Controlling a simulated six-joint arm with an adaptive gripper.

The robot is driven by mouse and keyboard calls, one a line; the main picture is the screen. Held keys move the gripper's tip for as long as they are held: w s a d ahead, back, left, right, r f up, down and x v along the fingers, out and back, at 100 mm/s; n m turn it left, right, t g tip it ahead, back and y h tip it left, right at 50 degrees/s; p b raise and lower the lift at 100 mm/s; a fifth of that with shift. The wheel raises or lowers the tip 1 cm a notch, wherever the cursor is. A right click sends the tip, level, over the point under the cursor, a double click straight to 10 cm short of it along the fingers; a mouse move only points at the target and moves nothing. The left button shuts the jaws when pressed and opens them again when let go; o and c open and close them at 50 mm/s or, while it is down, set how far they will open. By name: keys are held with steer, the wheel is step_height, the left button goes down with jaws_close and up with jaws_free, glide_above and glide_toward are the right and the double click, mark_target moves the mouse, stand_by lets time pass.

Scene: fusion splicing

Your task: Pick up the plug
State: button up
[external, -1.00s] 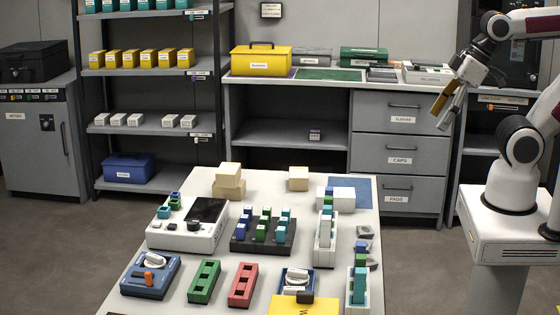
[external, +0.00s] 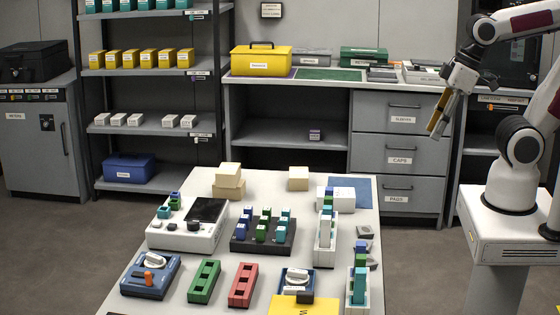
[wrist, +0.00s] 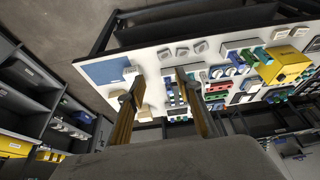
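Several small blue, green and teal plugs (external: 262,233) stand in a dark holder (external: 248,249) near the middle of the white table; I cannot tell which one the task means. More coloured blocks of this kind sit in white holders (external: 323,250) at the table's right side. My gripper (external: 437,123) is raised in the air right of the table, well away from all plugs. In the wrist view its two brownish fingers (wrist: 157,92) are apart with nothing between them. The table top with the plugs shows small and tilted beyond them.
A white device with a dark screen (external: 188,225), a green rack (external: 204,282), a red rack (external: 243,285) and a yellow box (external: 303,305) crowd the table. Tan blocks (external: 229,180) stand at its back. Drawers (external: 399,155) stand behind my arm.

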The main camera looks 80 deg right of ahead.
steer(key=w+a+m+t+y, duration=0.1)
steer(key=w+a+m, duration=0.1)
steer(key=w+a, duration=0.5)
steer(key=w+a+m+y, duration=0.2)
steer(key=w+a+m, duration=0.1)
steer(key=w, duration=0.9)
steer(key=w+a+m+t+y, duration=0.1)
steer(key=w+a+m, duration=0.1)
steer(key=w+a, duration=0.5)
steer(key=w+d+m+t+h, duration=0.15)
steer(key=w+m+t, duration=0.35)
steer(key=w+m, duration=1.2)
steer(key=w+d+f+m+g+h, duration=0.2)
steer(key=w+d+f+m+h, duration=0.5)
steer(key=w+d+f+m, duration=0.55)
steer(key=s+a+f+m+g, duration=0.1)
steer(key=s+f+m+g, duration=0.3)
steer(key=s+m+g, duration=0.5)
steer(key=s+m, duration=0.4)
steer(key=m, duration=0.5)
steer(key=shift+s+a, duration=0.15)
steer(key=shift+a, duration=0.05)
steer(key=shift+f, duration=0.2)
